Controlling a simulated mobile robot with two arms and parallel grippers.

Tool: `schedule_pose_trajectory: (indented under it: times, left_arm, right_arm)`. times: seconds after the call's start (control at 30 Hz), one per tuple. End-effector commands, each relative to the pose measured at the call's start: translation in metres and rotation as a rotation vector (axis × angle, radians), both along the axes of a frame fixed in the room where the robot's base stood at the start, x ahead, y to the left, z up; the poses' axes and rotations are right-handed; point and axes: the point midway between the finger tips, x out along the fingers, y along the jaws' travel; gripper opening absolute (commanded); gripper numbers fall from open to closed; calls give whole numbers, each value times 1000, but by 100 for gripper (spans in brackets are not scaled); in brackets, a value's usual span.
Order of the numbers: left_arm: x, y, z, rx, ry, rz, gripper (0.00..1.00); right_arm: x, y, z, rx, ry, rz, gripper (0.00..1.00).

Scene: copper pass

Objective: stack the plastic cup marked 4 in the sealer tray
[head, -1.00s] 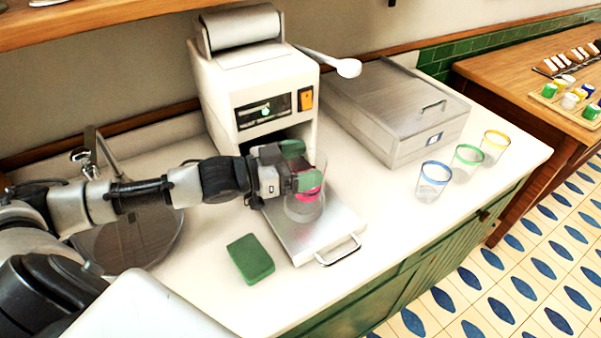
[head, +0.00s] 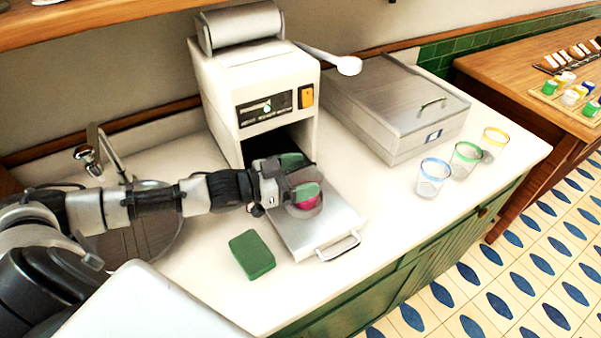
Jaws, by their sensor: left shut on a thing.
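My left gripper (head: 298,188) is shut on a clear plastic cup (head: 307,211) with a pink part showing. The fingers hide much of the cup, and I see no number on it. The cup is over the metal sealer tray (head: 340,223), which sticks out from the white sealer machine (head: 222,83). I cannot tell whether the cup touches the tray or something in it. Three clear cups stand upright on the counter at right, with blue (head: 434,178), green (head: 466,159) and yellow (head: 495,143) rims. My right gripper is not in view.
A green sponge (head: 252,255) lies left of the tray. A metal box with a handle (head: 395,107) stands right of the sealer, and a white scoop (head: 347,65) juts out above it. A sink with a tap (head: 88,157) is at left. The counter between tray and cups is clear.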

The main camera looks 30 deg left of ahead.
Motion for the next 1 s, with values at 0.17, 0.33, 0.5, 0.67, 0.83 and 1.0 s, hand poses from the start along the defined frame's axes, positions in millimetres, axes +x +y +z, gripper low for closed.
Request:
schedule_pose_trajectory:
  times: [0.17, 0.33, 0.5, 0.67, 0.83, 1.0]
  left_arm:
    - [0, 0, -2, -1, 1, 0, 100]
    - [0, 0, -2, -1, 1, 0, 100]
    - [0, 0, 9, 0, 0, 0, 100]
    - [-16, 14, 3, 2, 5, 2, 100]
    - [-34, 31, 5, 2, 7, 2, 100]
    - [-51, 44, 8, 3, 7, 0, 100]
  right_arm:
    - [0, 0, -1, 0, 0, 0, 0]
    - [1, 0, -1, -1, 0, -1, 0]
    - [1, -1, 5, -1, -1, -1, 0]
    - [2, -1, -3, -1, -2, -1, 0]
    - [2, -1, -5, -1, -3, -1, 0]
    - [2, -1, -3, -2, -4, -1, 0]
